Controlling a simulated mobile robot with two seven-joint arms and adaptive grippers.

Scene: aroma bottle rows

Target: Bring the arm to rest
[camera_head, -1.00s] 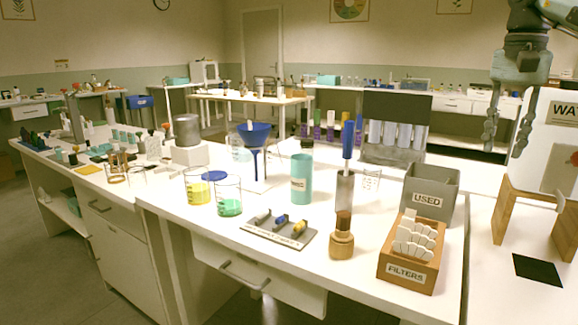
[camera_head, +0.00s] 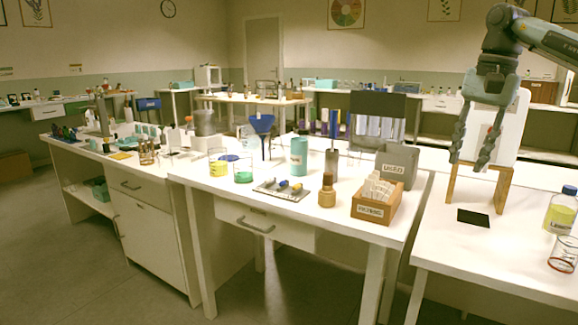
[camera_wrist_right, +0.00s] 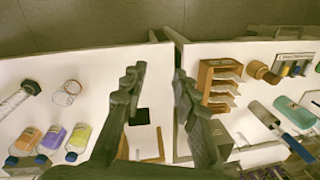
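My right gripper (camera_head: 469,162) hangs fingers-down in the head view, in front of a white board on a wooden stand (camera_head: 500,187). Its two grey fingers are spread apart with nothing between them. In the right wrist view the fingers (camera_wrist_right: 158,85) are also apart and empty, over the bench tops and the gap between them. A small black square (camera_wrist_right: 140,117) lies below, close to one finger. My left gripper is in neither view.
The filters box (camera_head: 376,201) and grey USED bin (camera_head: 396,165) stand on the white bench left of the gripper. A yellow-labelled bottle (camera_head: 560,212) and a red-rimmed glass (camera_head: 564,254) stand at the far right. The bench front around the black square (camera_head: 473,217) is clear.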

